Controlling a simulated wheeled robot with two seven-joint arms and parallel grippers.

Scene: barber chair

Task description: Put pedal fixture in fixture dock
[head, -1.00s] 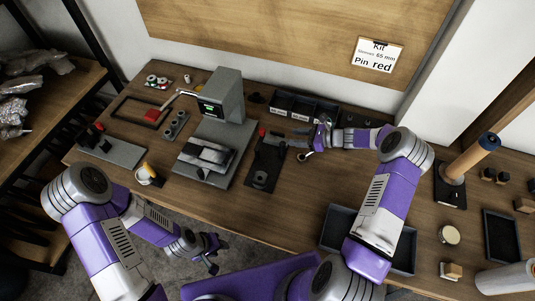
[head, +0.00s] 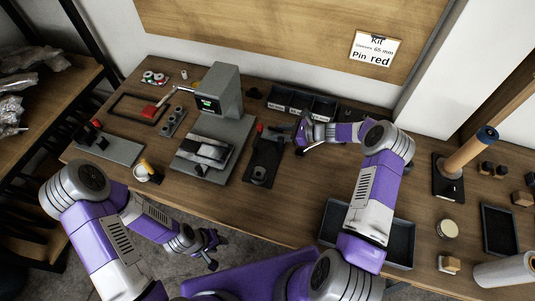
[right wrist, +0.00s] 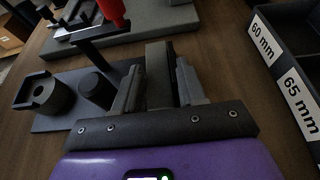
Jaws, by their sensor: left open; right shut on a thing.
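What looks like the pedal fixture is a dark plate (head: 262,170) lying on the table, with a ring (right wrist: 45,95), a round post (right wrist: 97,90) and a red-handled lever (right wrist: 112,10). My right gripper (head: 292,144) is at the plate's right edge. In the right wrist view its fingers (right wrist: 157,85) are shut on an upright grey block (right wrist: 157,62) beside the post. The fixture dock is not clearly identifiable; a grey machine base (head: 238,140) bearing a dark-and-pale piece (head: 207,151) stands just left of the plate. My left gripper (head: 211,258) is open and empty, low in front of the table.
Labelled bins (head: 298,103) stand behind my right gripper. The grey machine head (head: 218,90) rises at the back. A white cup (head: 141,174) and a grey plate (head: 108,149) are at the left. A dark tray (head: 401,249) lies near the front edge, under my right arm.

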